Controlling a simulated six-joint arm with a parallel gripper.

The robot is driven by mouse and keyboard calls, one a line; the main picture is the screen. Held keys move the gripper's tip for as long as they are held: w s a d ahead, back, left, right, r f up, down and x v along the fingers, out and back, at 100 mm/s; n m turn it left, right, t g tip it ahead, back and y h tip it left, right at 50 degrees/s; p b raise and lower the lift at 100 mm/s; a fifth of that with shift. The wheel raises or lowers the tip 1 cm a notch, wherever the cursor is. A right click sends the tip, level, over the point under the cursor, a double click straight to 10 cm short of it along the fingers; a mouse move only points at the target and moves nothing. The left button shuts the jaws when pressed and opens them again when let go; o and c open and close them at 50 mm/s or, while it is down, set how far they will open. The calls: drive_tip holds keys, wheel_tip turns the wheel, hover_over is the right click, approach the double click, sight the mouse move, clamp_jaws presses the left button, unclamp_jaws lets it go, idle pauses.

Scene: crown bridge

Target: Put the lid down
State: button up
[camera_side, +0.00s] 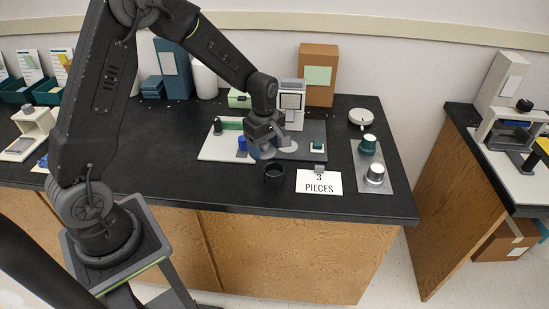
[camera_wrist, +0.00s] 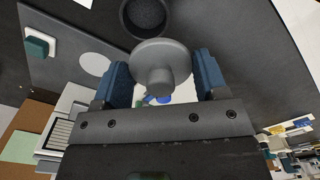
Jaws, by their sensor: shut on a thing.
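My gripper (camera_side: 264,138) points down over the bench, shut on a grey round lid (camera_side: 263,153) with a knob. In the wrist view the lid (camera_wrist: 160,55) sits between the blue fingertips (camera_wrist: 163,80), its disc facing away from the gripper. The lid is held above the bench, near an open black cup (camera_side: 274,175) standing in front of it. The cup also shows in the wrist view (camera_wrist: 143,14), just beyond the lid's edge and partly cut off by the frame. The lid is apart from the cup's rim in the side view.
A white board (camera_side: 212,149) with a blue cylinder (camera_side: 242,143) and a dark cylinder (camera_side: 217,125) lies behind and left. A "3 PIECES" card (camera_side: 331,187) is right of the cup. A grey tray (camera_side: 362,154) holds green and silver pieces. Bench left of the cup is clear.

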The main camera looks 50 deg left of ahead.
drive_tip(key=s+a+r, duration=0.5)
drive_tip(key=a, duration=0.3)
drive_tip(key=s+a+f, duration=0.3)
drive_tip(key=s+a, duration=0.2)
drive_tip(key=s, duration=0.4)
hover_over(240, 180)
wheel_tip(240, 180, down, 7)
drive_tip(key=shift+a+r, duration=0.15)
drive_tip(key=shift+w, duration=0.1)
drive_tip(key=shift+f, duration=2.05)
drive_tip(key=shift+f, duration=0.1)
drive_tip(key=o, duration=0.9)
